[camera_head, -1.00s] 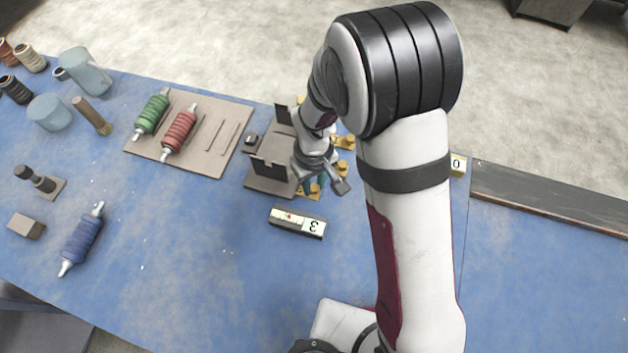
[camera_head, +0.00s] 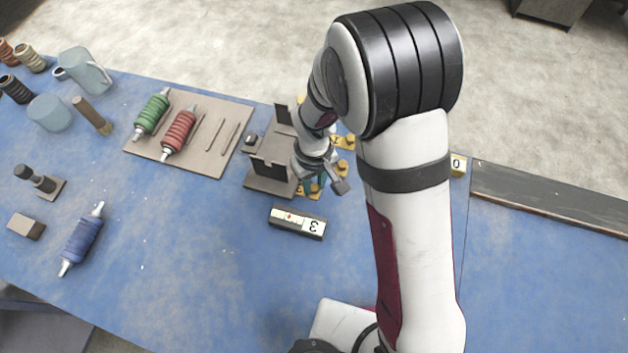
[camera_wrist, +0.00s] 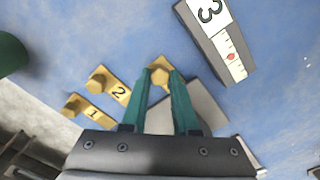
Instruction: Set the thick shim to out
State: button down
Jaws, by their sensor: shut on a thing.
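Several yellow numbered tabs stick out beside a grey fixture (camera_head: 268,187) with dark upright plates. In the wrist view, tab 1 (camera_wrist: 90,108) and tab 2 (camera_wrist: 112,90) lie left of my gripper, each with a hexagonal knob. My gripper (camera_wrist: 160,74) has teal fingers closed on the knob of a third yellow tab (camera_wrist: 163,66). The fingers cover its number, and I cannot tell which tab is the thick shim. In the head view, my gripper (camera_head: 314,184) is low at the fixture's right side, partly hidden by my arm.
A block marked 3 with a scale and red mark (camera_head: 297,222) lies in front of the fixture. A tan board (camera_head: 217,160) holds green and red ribbed parts. A blue ribbed part (camera_head: 82,240) lies at left. The blue front middle is clear.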

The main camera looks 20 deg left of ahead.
jog(key=shift+d, duration=2.5)
jog(key=c, duration=0.7)
grip_release()
jog(key=shift+o, duration=0.2)
notch_tip(320, 180, up, 16)
jog(key=shift+f, duration=0.1)
